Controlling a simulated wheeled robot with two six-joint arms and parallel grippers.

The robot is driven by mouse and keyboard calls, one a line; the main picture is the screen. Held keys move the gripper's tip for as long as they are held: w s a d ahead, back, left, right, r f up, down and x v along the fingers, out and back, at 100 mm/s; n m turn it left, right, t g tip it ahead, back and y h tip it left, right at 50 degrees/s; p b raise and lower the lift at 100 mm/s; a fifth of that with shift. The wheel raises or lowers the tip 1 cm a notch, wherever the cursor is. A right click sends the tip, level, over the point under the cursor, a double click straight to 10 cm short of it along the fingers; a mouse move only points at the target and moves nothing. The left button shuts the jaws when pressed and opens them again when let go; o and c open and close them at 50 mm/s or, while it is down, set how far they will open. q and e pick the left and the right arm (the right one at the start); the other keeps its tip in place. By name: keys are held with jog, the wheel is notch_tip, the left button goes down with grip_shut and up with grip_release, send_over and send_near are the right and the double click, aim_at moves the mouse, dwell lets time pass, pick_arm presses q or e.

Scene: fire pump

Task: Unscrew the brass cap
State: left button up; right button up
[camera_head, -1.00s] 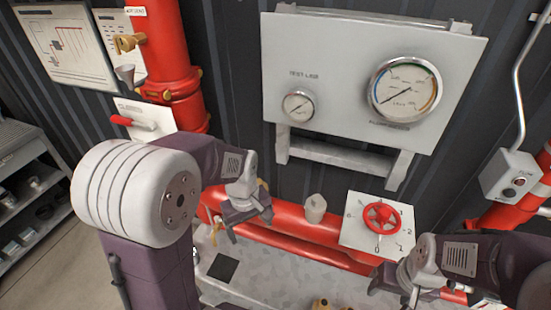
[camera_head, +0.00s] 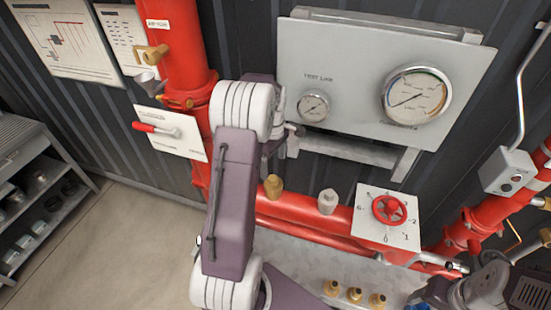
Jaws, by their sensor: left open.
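A brass cap (camera_head: 273,187) stands upright on the red horizontal pipe (camera_head: 300,218), left of a pale grey cap (camera_head: 327,201). My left gripper (camera_head: 289,145) is above and behind the brass cap in the picture, near the lower edge of the gauge panel. It is open, apart from the cap, and partly hidden by my own arm. My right gripper (camera_head: 457,267) is at the lower right, near the end of the red pipe. Its jaws are too small and unclear to read.
A white plate with a red handwheel (camera_head: 389,209) is to the right of the caps. Several brass fittings (camera_head: 354,294) stand on the bench below. A gauge panel (camera_head: 350,70) hangs above. A red lever (camera_head: 150,128) is on the left.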

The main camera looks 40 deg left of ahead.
aim_at(273, 178)
pick_arm(q)
notch_tip(273, 178, down, 8)
jog(key=shift+a+f+p, duration=0.1)
jog(key=shift+f+p, duration=0.05)
jog(key=shift+p, duration=1.05)
jog(key=shift+f, duration=0.2)
jog(key=c, duration=1.7)
jog(key=o, duration=0.6)
jog(key=c, duration=0.5)
jog(key=n, duration=0.3)
jog(key=shift+n, duration=0.4)
jog(key=shift+c, duration=0.2)
jog(key=shift+n, duration=1.2)
